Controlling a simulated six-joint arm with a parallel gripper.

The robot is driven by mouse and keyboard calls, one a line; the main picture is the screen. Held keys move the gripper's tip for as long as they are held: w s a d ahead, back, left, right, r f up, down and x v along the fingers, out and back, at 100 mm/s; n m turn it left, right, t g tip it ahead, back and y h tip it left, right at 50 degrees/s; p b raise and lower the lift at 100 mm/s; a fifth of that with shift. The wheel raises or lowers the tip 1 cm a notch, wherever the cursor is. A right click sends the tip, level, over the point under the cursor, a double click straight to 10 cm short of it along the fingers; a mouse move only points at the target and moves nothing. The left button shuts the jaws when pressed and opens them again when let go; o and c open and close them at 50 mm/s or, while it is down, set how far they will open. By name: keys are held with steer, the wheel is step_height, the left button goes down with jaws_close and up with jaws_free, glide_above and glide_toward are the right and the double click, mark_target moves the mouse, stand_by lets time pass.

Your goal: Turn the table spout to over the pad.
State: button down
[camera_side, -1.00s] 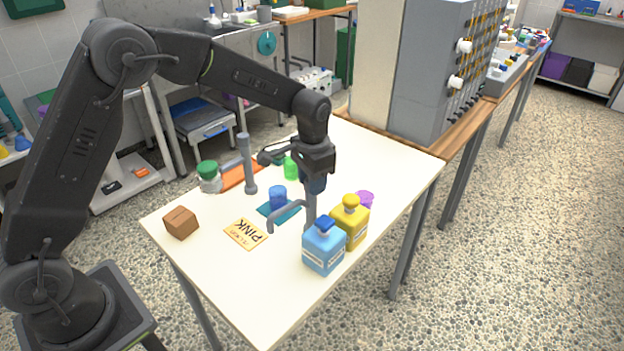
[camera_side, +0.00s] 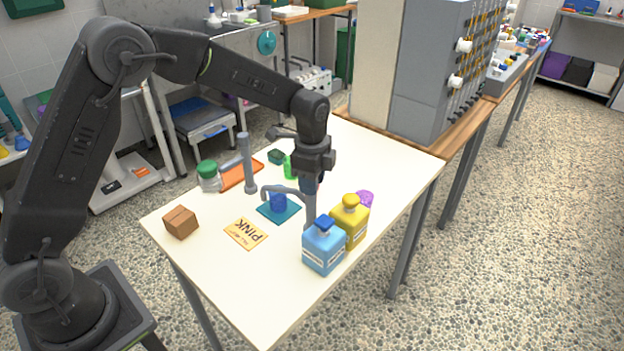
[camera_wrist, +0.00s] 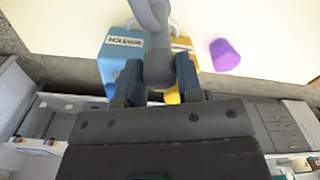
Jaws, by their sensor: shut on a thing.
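The grey table spout (camera_side: 310,212) is an upright pipe with a bent side arm (camera_side: 285,190) reaching left. The teal pad (camera_side: 291,211) lies flat on the table with a blue cup (camera_side: 278,203) standing on it. In the side view the spout's tip is at the upper left of the cup; I cannot tell whether it is directly over the pad. My gripper (camera_side: 311,188) is shut on the spout near the top of its upright. In the wrist view my gripper (camera_wrist: 158,78) has a dark finger on each side of the grey spout (camera_wrist: 155,35).
A blue bottle (camera_side: 323,250) and yellow bottle (camera_side: 351,224) stand close by the spout, with a purple cup (camera_side: 365,198) behind. A second grey post (camera_side: 248,168), green-lidded jar (camera_side: 208,177), orange mat (camera_side: 240,176), card (camera_side: 246,233) and brown box (camera_side: 180,222) lie leftward. The front tabletop is clear.

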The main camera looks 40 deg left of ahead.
steer(key=m, duration=0.5)
steer(key=shift+r+m, duration=0.1)
steer(key=shift+m, duration=0.2)
stand_by(0.5)
steer(key=c, duration=0.8)
jaws_free()
step_height(320, 180, up, 14)
steer(key=shift+s+f, duration=0.1)
steer(key=shift+s, duration=0.05)
